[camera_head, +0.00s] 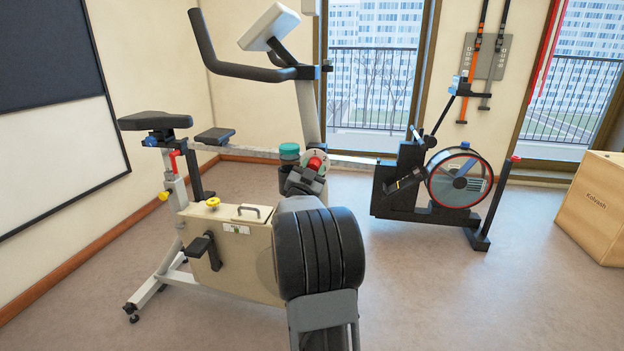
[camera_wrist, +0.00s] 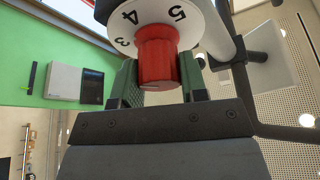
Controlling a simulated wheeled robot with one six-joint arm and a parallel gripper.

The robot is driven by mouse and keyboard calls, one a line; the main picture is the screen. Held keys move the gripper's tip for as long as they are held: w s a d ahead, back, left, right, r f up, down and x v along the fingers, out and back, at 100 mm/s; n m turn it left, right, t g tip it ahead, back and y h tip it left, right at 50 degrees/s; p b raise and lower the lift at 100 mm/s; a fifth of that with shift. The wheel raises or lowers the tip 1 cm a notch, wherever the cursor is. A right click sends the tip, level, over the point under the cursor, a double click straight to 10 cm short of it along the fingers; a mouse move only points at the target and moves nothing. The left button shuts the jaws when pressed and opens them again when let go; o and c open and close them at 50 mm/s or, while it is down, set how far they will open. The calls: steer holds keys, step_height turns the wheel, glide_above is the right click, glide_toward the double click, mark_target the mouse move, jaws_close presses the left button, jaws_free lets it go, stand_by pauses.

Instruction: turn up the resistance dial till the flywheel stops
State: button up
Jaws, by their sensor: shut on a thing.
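The resistance dial has a red knob (camera_wrist: 157,52) in front of a white plate (camera_wrist: 190,14) showing the numbers 3, 4 and 5. My gripper (camera_wrist: 158,66) is shut on the knob, a green-padded finger on each side. In the head view the red knob (camera_head: 315,164) sits on the exercise bike's front post, with my gripper (camera_head: 306,176) at it and my arm partly in front. The only wheel I see plainly is a red-rimmed flywheel (camera_head: 474,190) on a dark machine behind to the right. Whether any flywheel turns, I cannot tell.
The beige bike body (camera_head: 232,258) stands left of my arm, with a yellow knob (camera_head: 213,202) on top. A teal-capped container (camera_head: 289,151) is close beside the dial. Handlebars (camera_head: 245,68) rise above. A wooden box (camera_head: 594,212) stands at the right; the floor before it is clear.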

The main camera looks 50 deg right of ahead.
steer(key=m+g+b, duration=0.1)
steer(key=m+g, duration=0.1)
steer(key=m, duration=0.2)
steer(key=shift+f+m, duration=0.1)
steer(key=shift+m, duration=0.3)
steer(key=shift+m+g+b, duration=0.45)
steer(key=shift+m+g, duration=0.55)
steer(key=shift+m, duration=0.8)
steer(key=shift+m+y, duration=0.3)
steer(key=o, duration=0.9)
steer(key=p+v, duration=0.2)
steer(key=v, duration=1.2)
steer(key=shift+d, duration=0.1)
